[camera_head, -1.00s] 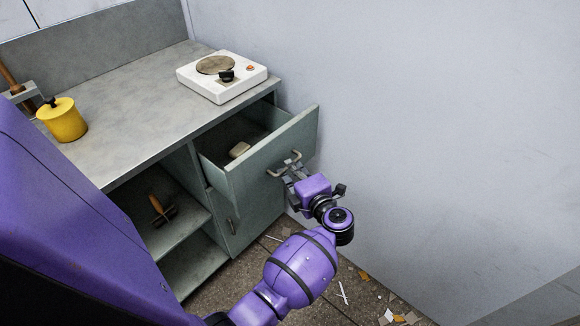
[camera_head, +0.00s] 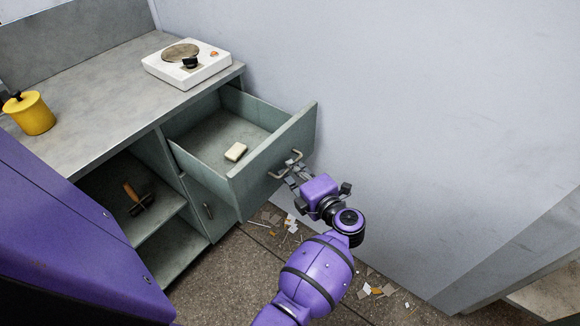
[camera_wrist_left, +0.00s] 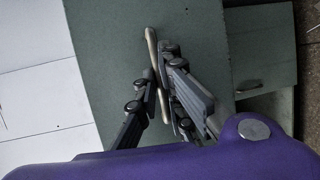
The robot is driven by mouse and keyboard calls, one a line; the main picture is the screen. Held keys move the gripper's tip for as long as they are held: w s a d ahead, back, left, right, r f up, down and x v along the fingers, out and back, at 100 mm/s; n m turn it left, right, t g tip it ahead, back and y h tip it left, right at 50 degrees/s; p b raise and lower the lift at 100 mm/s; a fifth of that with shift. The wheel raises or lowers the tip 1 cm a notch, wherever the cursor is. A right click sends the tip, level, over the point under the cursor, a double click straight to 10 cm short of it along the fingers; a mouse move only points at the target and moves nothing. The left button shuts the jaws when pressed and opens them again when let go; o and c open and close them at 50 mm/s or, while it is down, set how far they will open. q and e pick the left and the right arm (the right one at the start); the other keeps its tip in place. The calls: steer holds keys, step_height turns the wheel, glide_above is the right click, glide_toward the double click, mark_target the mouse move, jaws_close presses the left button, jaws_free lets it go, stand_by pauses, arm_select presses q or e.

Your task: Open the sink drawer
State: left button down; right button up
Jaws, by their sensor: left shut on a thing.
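The sink drawer (camera_head: 247,180) is a green-grey drawer under the worktop, pulled well out, with its inside showing. A small pale block, like a bar of soap, (camera_head: 236,151) lies on its floor. The drawer's curved handle (camera_head: 285,167) is on the front panel. My left gripper (camera_head: 292,176) is shut on this handle, in front of the panel. In the left wrist view the fingers (camera_wrist_left: 158,98) close around the handle (camera_wrist_left: 151,50) against the green front. My right gripper is not in view.
A white hot plate (camera_head: 187,64) and a yellow pot (camera_head: 29,112) stand on the grey worktop (camera_head: 105,95). A hammer (camera_head: 137,198) lies on the open shelf below. A pale wall (camera_head: 400,130) is close on the right. Scraps (camera_head: 375,290) litter the floor.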

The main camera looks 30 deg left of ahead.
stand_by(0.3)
arm_select(q)
steer(key=c, duration=1.9)
jaws_free()
steer(key=shift+o, duration=0.2)
steer(key=shift+d, duration=0.15)
steer(key=v, duration=1.2)
steer(key=shift+s, duration=0.15)
